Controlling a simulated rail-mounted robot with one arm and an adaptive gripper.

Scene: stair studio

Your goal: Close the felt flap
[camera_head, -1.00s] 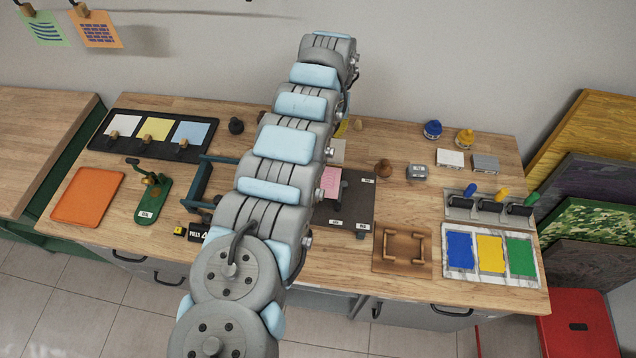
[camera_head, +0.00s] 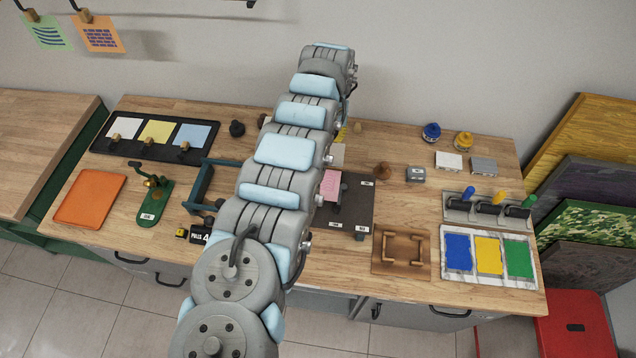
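I cannot clearly pick out the felt flap. A dark grey panel (camera_head: 357,207) with small white labels lies at the middle of the bench, partly hidden behind my arm. A small pink piece (camera_head: 331,183) stands out at its left side, next to my arm; I cannot tell whether either one is the flap. My arm crosses the middle of the bench toward the wall. My gripper does not show; its fingers are hidden or out of frame.
A wooden frame piece (camera_head: 402,249) and a tray of blue, yellow and green pads (camera_head: 447,268) lie at right. A green stapler-like press (camera_head: 152,203) and an orange board (camera_head: 90,198) lie at left. A blue-grey frame (camera_head: 203,186) stands beside my arm.

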